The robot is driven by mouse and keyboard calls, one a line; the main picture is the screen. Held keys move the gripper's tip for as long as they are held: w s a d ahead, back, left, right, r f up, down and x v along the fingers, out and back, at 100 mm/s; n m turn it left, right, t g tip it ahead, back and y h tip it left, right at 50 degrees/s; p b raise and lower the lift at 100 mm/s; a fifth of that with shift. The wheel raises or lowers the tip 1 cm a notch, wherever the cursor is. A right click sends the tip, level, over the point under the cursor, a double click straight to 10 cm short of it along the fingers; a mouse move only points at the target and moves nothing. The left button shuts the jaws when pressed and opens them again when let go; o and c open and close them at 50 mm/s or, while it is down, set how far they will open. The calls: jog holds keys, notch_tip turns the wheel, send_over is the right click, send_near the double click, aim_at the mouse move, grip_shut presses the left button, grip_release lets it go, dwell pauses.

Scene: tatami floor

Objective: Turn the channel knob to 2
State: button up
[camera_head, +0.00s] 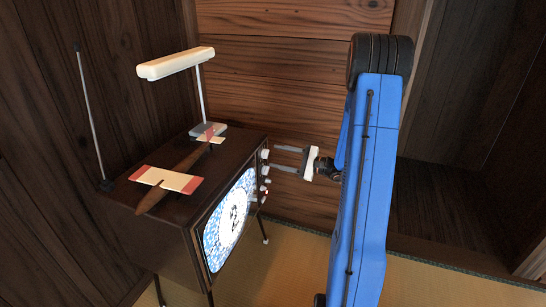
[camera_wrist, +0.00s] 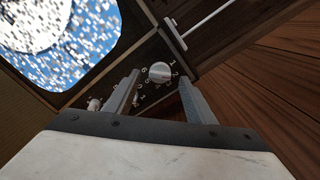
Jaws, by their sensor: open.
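The television (camera_head: 170,243) is a dark wooden cabinet on legs, with a lit screen of blue-white static (camera_head: 229,221). White knobs run down the right side of its front. The channel knob (camera_wrist: 160,72) is round and white with numbers around it; in the head view the top knob (camera_head: 265,154) appears to be this one. Which number it points to is too small to tell. My gripper (camera_head: 274,158) is open, pointing at the panel from the right. In the wrist view its fingers lie left and right of the channel knob, apparently a little short of it.
A second knob (camera_wrist: 94,104) shows left of my left finger. On the television are a model plane (camera_head: 166,180), a white lamp (camera_head: 176,63) and an antenna (camera_head: 90,115). A wooden wall stands behind; tatami (camera_head: 430,283) lies in front.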

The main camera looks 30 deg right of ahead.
jog(key=v, duration=1.4)
jog(key=s+a+r+n+g, duration=0.2)
jog(key=s+a+n+g, duration=0.15)
jog(key=a, duration=0.45)
jog(key=s+a+r+n+g, duration=0.2)
jog(key=a+n+g, duration=0.15)
jog(key=a, duration=0.55)
jog(key=s+a+r+n+g, duration=0.2)
jog(key=s+a+n+g, duration=0.15)
jog(key=a, duration=0.45)
jog(key=s+a+r+n+h, duration=0.2)
jog(key=s+n+h, duration=0.2)
jog(key=s, duration=0.4)
jog(key=s+a+r+n+t+h, duration=0.1)
jog(key=s+a+r+n+h, duration=0.1)
jog(key=s+n+h, duration=0.3)
jog(key=shift+s+r+h, duration=0.35)
jog(key=shift+s+h, duration=0.65)
jog(key=shift+s, duration=0.75)
jog(key=shift+a, duration=0.15)
